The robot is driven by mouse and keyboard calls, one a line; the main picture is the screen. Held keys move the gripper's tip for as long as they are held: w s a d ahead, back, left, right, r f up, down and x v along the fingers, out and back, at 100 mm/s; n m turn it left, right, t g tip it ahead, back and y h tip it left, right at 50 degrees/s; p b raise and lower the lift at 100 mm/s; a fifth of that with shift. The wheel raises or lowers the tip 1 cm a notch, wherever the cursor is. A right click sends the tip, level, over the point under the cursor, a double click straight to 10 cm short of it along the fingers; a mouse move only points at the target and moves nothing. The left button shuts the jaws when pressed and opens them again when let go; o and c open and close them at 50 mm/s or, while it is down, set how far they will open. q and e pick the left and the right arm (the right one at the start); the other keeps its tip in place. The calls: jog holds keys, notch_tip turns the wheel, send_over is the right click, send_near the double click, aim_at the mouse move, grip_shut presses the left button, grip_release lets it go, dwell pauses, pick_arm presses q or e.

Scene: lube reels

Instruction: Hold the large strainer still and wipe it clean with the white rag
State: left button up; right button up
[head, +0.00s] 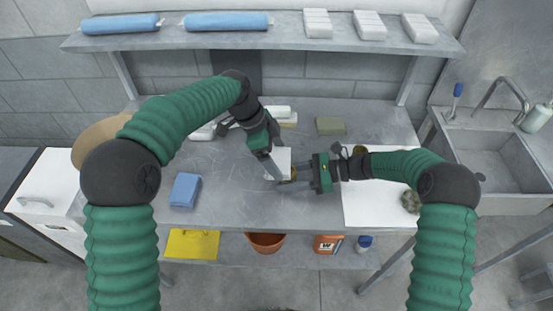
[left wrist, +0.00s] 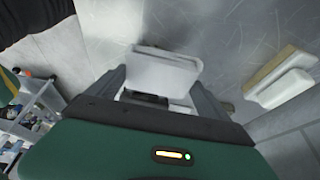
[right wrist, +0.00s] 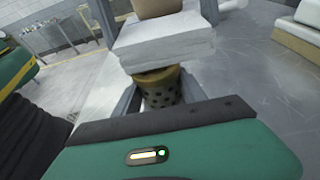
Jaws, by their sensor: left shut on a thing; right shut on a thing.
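The white rag (head: 283,157) looks like a flat folded pad near the middle of the metal table. My left gripper (head: 270,166) is shut on the rag, which also shows between its fingers in the left wrist view (left wrist: 165,70). My right gripper (head: 298,174) comes in from the right and is shut on the large strainer. In the right wrist view the strainer (right wrist: 158,88) is a brassy cylinder with dark holes between the fingers. The rag (right wrist: 165,42) is right by its upper end, hiding part of it. I cannot tell how firmly they touch.
A blue folded cloth (head: 185,190) lies left on the table. A grey-green block (head: 331,126) lies at the back. A white sheet (head: 370,205) and a scouring ball (head: 411,202) are at the right. A sink (head: 495,160) stands beyond. An upper shelf (head: 290,42) overhangs the back.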

pick_arm(q)
jog(key=shift+s+r, duration=0.1)
jog(key=shift+s, duration=1.4)
jog(key=shift+w, duration=1.55)
jog(key=shift+s, duration=1.6)
jog(key=a+v, duration=0.1)
jog(key=v, duration=1)
